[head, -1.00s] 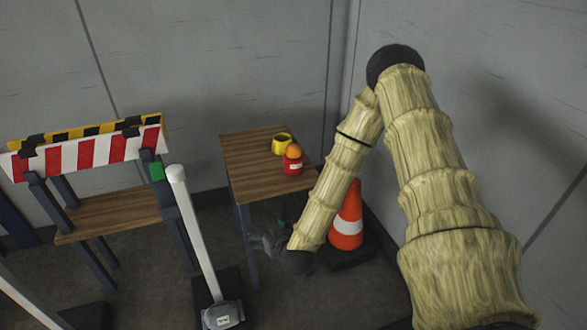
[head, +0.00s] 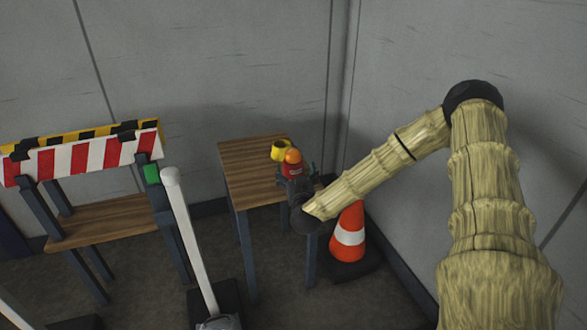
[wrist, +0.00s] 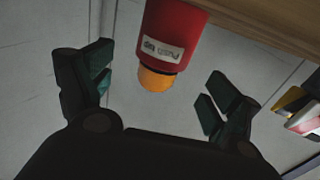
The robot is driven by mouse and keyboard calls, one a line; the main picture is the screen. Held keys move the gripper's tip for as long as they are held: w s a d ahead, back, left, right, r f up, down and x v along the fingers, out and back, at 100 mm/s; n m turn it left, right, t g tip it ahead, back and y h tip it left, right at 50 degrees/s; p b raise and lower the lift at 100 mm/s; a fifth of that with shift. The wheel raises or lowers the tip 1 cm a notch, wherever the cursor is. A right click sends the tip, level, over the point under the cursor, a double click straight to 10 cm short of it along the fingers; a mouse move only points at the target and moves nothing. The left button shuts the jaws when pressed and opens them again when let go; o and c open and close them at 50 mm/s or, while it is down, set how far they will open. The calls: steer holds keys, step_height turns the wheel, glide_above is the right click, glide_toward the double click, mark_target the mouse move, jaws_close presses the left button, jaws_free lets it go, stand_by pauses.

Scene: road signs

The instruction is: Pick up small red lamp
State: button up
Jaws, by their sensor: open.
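The small red lamp (head: 292,169) has a red body with a white label and an orange top. It stands near the right end of the wooden table in the head view. In the wrist view the lamp (wrist: 168,42) appears upside down, between the spread fingers and beyond them. My gripper (head: 297,182) is at the table's front right edge, right by the lamp, and partly covers its lower body. In the wrist view my gripper (wrist: 160,92) is open, with one finger to each side of the lamp. I see no finger touching it.
A yellow cup-like object (head: 279,149) is just behind the lamp. The wooden table (head: 245,165) is clear on its left. An orange and white cone (head: 348,238) stands on the floor to the right. A striped barrier (head: 85,158) and a white post (head: 190,240) are to the left.

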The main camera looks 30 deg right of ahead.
mark_target(294, 157)
steer(key=shift+b+x, duration=0.3)
steer(key=shift+x, duration=3.05)
steer(key=shift+f, duration=0.2)
steer(key=c, duration=1.3)
steer(key=shift+r, duration=0.95)
step_height(294, 157, up, 2)
steer(key=shift+p, duration=0.4)
steer(key=s+a, duration=0.3)
steer(key=a, duration=0.4)
steer(key=s+a+r, duration=0.1)
steer(key=s+a, duration=0.2)
steer(key=a, duration=0.4)
steer(key=shift+s+a, duration=0.25)
steer(key=shift+s, duration=0.15)
